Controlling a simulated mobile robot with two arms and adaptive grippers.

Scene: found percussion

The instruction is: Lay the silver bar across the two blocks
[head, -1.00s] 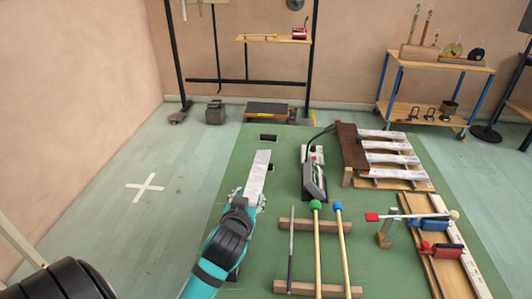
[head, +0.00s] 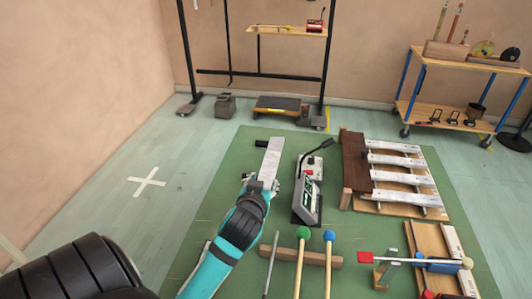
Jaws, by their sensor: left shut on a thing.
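The silver bar (head: 272,158) is a flat, pale metal bar pointing away from me over the green mat. My left gripper (head: 261,184) is shut on its near end. The bar's far end overlaps a small dark block (head: 261,143) on the mat, which shows just left of the bar. I cannot tell whether the bar touches this block or is above it. A second block is not clearly visible; the bar, gripper or arm may hide it. My right gripper is not in view.
A grey meter device (head: 307,192) stands close right of the bar. Beyond it is a wooden frame (head: 347,172) with several silver bars. Mallets (head: 301,255) lie across a wooden rest (head: 286,252) in front. The mat (head: 215,165) left of the bar is clear.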

